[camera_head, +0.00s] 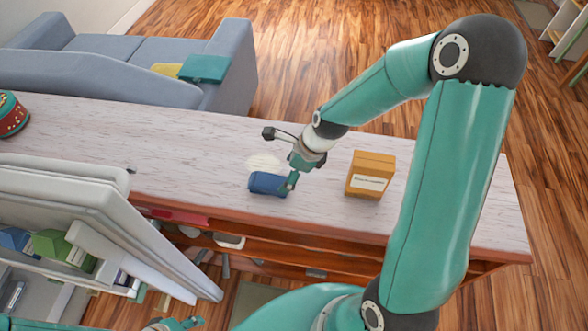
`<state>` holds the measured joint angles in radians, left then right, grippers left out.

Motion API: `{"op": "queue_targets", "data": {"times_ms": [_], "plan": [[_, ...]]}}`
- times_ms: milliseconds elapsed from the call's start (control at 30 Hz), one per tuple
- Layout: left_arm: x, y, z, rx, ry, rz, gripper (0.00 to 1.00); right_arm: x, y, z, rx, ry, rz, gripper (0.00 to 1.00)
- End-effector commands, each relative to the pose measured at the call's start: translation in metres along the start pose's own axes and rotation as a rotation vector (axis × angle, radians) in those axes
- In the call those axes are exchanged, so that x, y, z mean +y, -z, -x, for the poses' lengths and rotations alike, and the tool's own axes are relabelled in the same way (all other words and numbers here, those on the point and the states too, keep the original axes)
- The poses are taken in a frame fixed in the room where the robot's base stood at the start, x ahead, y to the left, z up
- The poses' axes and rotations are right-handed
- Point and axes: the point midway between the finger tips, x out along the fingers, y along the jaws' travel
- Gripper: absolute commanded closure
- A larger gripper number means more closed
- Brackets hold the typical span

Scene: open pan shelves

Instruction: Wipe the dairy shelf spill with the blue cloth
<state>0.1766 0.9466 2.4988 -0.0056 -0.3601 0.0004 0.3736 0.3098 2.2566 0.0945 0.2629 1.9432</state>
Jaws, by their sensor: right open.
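The blue cloth (267,184) is a small folded blue block lying on the light wood-grain counter, near its front edge. A pale, whitish patch (263,161) that looks like a spill lies on the counter just behind the cloth. My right gripper (290,182) is open and points down at the right end of the cloth. Whether its fingers touch the cloth or straddle it, I cannot tell. Part of my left gripper (178,323) shows at the bottom edge, low and away from the counter; its jaws are unclear.
An orange-yellow box (370,174) with a white label stands on the counter right of my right gripper. White open panels with shelved items (62,250) fill the lower left. A red and green round tin (11,115) is at far left. The counter (180,150) is otherwise mostly clear.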

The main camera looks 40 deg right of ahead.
Motion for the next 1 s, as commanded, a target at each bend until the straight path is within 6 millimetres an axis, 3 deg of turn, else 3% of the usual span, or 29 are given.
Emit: {"op": "queue_targets", "data": {"times_ms": [600,1000], "plan": [[-0.013,0.000,-0.037,0.000,0.000,0.000,0.60,0.000,0.001,-0.052,-0.001,0.000,0.000,0.14],[-0.017,0.000,-0.048,0.000,0.000,0.000,0.60,0.000,0.000,-0.068,-0.001,0.001,-0.001,0.14]]}}
